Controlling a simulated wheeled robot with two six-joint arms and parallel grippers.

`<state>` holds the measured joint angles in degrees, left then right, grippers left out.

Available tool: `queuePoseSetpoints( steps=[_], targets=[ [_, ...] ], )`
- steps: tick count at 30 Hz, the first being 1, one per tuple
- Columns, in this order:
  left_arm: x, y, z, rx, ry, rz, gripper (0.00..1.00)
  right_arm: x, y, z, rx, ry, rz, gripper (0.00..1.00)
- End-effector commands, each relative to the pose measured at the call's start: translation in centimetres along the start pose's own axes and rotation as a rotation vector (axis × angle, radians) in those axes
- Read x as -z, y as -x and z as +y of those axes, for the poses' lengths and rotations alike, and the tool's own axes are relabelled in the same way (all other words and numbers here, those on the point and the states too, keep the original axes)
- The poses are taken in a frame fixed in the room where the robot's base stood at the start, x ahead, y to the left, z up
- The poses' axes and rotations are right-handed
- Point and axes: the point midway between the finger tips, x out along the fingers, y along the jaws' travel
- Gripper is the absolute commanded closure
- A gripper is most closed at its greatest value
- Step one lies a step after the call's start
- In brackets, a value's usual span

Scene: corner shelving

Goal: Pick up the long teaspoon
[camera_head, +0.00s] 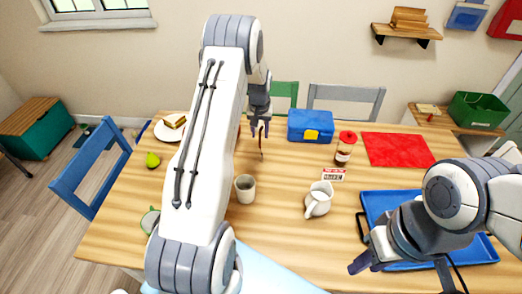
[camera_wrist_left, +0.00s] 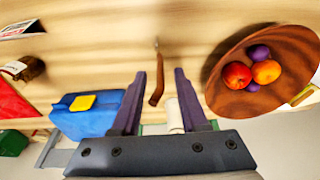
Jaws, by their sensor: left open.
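The long teaspoon, with a brown handle and a thin metal end, lies on the wooden table. In the left wrist view the teaspoon (camera_wrist_left: 157,82) shows between the fingers of my left gripper (camera_wrist_left: 160,71), which is open with a gap on both sides. In the head view the teaspoon (camera_head: 261,152) is a thin brown strip just below my left gripper (camera_head: 260,131). The height of the fingers above it is hard to tell. My right gripper (camera_head: 372,262) is at the lower right by the blue tray; its jaws are not clear.
A brown bowl (camera_wrist_left: 225,92) of fruit stands right of the teaspoon in the left wrist view. A blue box (camera_head: 310,126), a lidded jar (camera_head: 343,155), a grey mug (camera_head: 245,189) and a white jug (camera_head: 318,200) stand around. The blue tray (camera_head: 378,198) is at right.

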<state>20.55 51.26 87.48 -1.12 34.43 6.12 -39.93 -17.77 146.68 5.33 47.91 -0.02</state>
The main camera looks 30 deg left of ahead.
Motion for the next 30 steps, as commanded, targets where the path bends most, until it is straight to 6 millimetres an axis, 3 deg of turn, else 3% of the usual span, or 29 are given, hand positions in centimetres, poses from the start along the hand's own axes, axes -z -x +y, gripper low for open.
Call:
queuePoseSetpoints(
  steps=[6,13,14,17,30],
  targets=[
    [0.0,-2.4,0.0,0.000,0.000,0.000,0.57,0.0,0.7,-0.1,0.000,0.000,0.000,0.64],
    [0.0,-2.6,0.0,0.000,0.000,0.001,0.57,0.0,0.6,0.0,0.000,0.000,0.000,0.64],
    [0.0,-2.6,0.0,0.000,0.000,0.001,0.61,0.0,0.6,0.0,0.000,0.000,0.000,0.64],
    [0.0,-2.6,0.0,0.000,0.000,0.001,0.99,0.0,0.6,0.0,0.000,0.000,0.000,0.64],
    [0.0,-2.6,0.0,0.000,0.000,0.001,1.00,0.0,0.6,-0.1,0.000,0.000,0.000,0.64]
  ],
)
